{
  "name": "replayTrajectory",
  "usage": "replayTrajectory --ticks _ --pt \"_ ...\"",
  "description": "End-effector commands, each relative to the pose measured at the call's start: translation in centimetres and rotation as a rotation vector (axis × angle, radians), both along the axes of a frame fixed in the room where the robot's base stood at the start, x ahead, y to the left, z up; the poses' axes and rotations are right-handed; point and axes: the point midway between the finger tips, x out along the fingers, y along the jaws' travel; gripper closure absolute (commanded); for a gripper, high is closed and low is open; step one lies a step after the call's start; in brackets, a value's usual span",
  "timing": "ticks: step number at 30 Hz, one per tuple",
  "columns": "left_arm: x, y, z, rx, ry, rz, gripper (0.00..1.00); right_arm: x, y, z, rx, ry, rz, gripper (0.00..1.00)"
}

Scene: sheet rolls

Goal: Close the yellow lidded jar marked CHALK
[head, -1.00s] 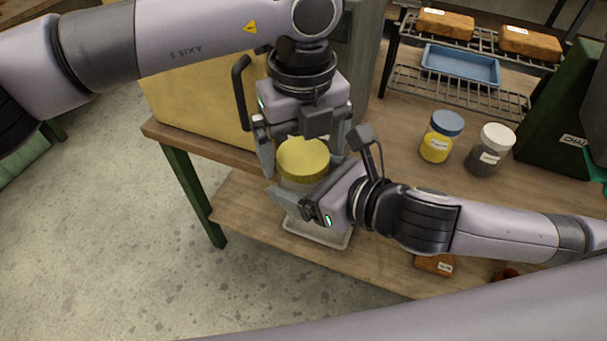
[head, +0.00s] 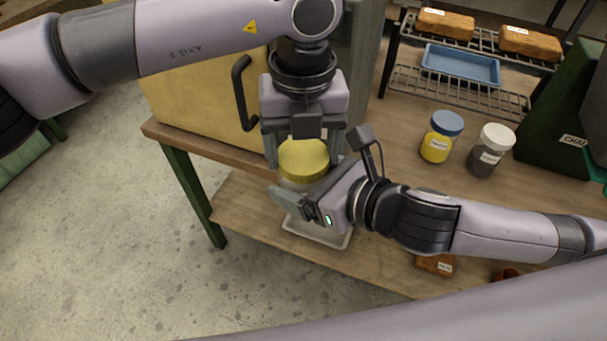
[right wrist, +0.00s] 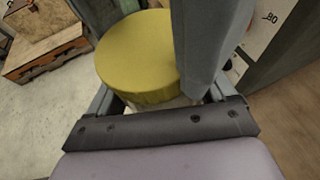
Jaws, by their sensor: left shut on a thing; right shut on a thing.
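The jar (head: 296,186) has a clear body and a yellow lid (head: 303,158) on top. It stands upright over a pale tray at the front edge of the table. My left gripper (head: 304,160) comes from above, its fingers shut on the lid from both sides. My right gripper (head: 300,196) is shut around the jar's body below the lid. In the right wrist view the yellow lid (right wrist: 138,58) fills the upper middle, with a grey finger in front of its right side. Whether the lid is fully seated is hidden, and no CHALK marking is readable on the jar.
The pale tray (head: 318,236) lies under the jar. A blue-lidded yellow jar (head: 440,138) and a white-lidded dark jar (head: 490,150) stand to the right. Behind them is a wire rack with a blue tray (head: 460,65). A yellow cabinet with a dark handle (head: 243,92) is behind my left gripper.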

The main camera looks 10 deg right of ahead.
Motion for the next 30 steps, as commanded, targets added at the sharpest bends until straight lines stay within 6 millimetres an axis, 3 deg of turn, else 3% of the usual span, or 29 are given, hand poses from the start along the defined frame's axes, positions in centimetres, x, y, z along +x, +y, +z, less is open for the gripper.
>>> replayTrajectory --ticks 6,7,9,25,30 --pt "0.0 0.1 0.0 0.001 0.000 0.001 0.61 0.0 0.0 0.1 0.000 -0.001 -0.001 1.00" --pt "0.0 0.1 0.0 0.001 0.000 0.001 0.21 0.0 0.0 0.1 0.000 -0.001 -0.001 1.00" --pt "0.0 0.0 0.0 0.001 0.000 0.001 0.00 0.0 0.0 0.1 0.001 -0.002 -0.001 1.00" --pt "-0.1 -0.3 0.2 -0.009 0.001 -0.002 0.00 -0.1 0.2 0.2 0.006 -0.003 0.008 1.00" --pt "-0.2 -0.4 1.8 -0.012 0.000 -0.004 0.00 -0.1 0.2 0.1 0.005 -0.001 0.007 1.00"
